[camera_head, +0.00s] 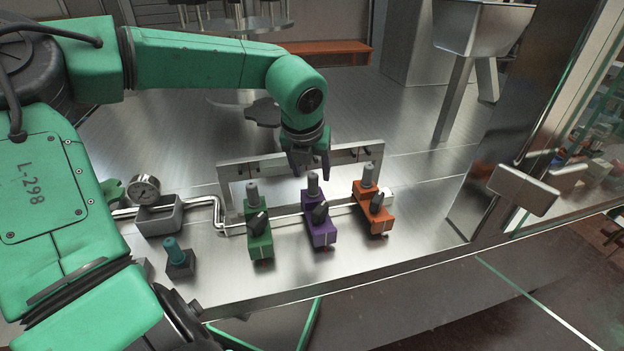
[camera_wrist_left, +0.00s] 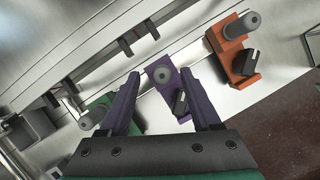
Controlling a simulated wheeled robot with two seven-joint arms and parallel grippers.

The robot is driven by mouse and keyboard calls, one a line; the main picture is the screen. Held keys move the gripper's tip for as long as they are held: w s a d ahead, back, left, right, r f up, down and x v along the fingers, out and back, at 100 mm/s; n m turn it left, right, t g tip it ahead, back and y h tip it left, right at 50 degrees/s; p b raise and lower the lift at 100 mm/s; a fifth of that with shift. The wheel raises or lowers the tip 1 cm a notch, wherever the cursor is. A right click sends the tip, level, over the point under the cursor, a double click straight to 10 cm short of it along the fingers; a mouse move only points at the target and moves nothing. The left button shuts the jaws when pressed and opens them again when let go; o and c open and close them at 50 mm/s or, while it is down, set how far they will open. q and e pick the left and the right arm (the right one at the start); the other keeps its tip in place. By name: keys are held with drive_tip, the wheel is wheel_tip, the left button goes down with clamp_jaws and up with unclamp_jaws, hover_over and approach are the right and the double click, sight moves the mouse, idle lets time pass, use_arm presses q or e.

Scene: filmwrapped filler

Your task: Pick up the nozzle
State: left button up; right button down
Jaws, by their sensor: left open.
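Grey upright cylinders stand on a green block (camera_head: 260,243), a purple block (camera_head: 321,233) and an orange block (camera_head: 375,215); I cannot tell which piece is the nozzle. The middle grey cylinder (camera_head: 313,184) is on the purple block. My left gripper (camera_head: 310,170) is open, pointing down just above and behind it. In the left wrist view, the open left fingers (camera_wrist_left: 158,76) frame the purple block (camera_wrist_left: 158,75) and its grey top (camera_wrist_left: 162,74). Another candidate, a teal-topped piece (camera_head: 172,249), stands on a dark base at the left. My right gripper is out of view.
A metal frame (camera_head: 232,168) stands behind the blocks, and a thin pipe (camera_head: 290,215) runs along them. A pressure gauge (camera_head: 145,188) is at the left. A metal handle (camera_head: 523,190) is at the right.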

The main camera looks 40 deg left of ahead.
use_arm(q)
drive_tip(key=shift+x, duration=1.1)
drive_tip(key=shift+w+d+f, duration=0.1)
drive_tip(key=shift+d+f, duration=0.05)
drive_tip(key=shift+f, duration=0.1)
clamp_jaws()
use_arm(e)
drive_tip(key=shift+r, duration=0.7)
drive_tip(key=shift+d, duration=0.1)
